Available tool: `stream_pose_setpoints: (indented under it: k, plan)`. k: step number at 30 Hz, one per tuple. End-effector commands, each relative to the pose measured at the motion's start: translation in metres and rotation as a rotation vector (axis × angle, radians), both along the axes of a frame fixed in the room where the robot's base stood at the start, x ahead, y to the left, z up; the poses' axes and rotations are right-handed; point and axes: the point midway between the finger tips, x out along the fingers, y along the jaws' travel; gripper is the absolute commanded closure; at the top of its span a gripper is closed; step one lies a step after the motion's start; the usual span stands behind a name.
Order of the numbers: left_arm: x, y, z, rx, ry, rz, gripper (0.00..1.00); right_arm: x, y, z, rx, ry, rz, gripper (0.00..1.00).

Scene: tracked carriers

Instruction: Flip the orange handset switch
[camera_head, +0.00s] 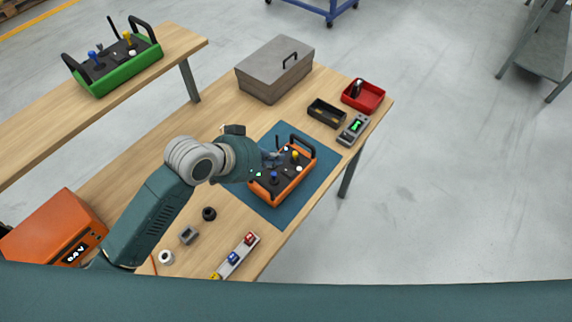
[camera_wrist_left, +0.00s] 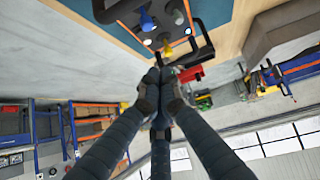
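The orange handset (camera_head: 308,171) lies on a blue-green mat (camera_head: 262,206) on the wooden bench. It has a dark top panel, black end handles, a blue stick (camera_head: 274,175) and a yellow knob (camera_head: 295,154). I cannot make out clearly which control is the switch. My left gripper (camera_head: 276,157) is over the handset's far-left side, and its arm hides part of it. In the left wrist view the fingertips (camera_wrist_left: 164,72) are together with nothing seen between them. The handset panel (camera_wrist_left: 130,13), the blue stick (camera_wrist_left: 147,19) and the yellow knob (camera_wrist_left: 167,48) show beyond them. My right gripper is not in view.
A green handset (camera_head: 120,72) sits on another bench. A grey lidded box (camera_head: 262,75), black tray (camera_head: 325,113), red bin (camera_head: 363,97) and grey meter (camera_head: 353,130) stand beyond the mat. Small parts and a switch strip (camera_head: 236,256) lie nearer.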

Motion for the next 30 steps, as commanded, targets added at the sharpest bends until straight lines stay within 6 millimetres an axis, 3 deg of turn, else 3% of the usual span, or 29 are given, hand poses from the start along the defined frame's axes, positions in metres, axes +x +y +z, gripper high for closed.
stream_pose_setpoints:
  k: [6, 15, 30]
  plan:
    - [0.023, -0.025, -0.031, -0.003, 0.003, 0.0, 1.0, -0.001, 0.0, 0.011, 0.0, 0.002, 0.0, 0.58]
    - [0.021, -0.027, -0.069, 0.001, 0.001, 0.0, 1.0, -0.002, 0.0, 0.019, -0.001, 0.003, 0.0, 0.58]
    - [0.026, -0.028, -0.075, 0.008, -0.007, -0.001, 1.0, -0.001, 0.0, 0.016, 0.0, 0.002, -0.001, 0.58]
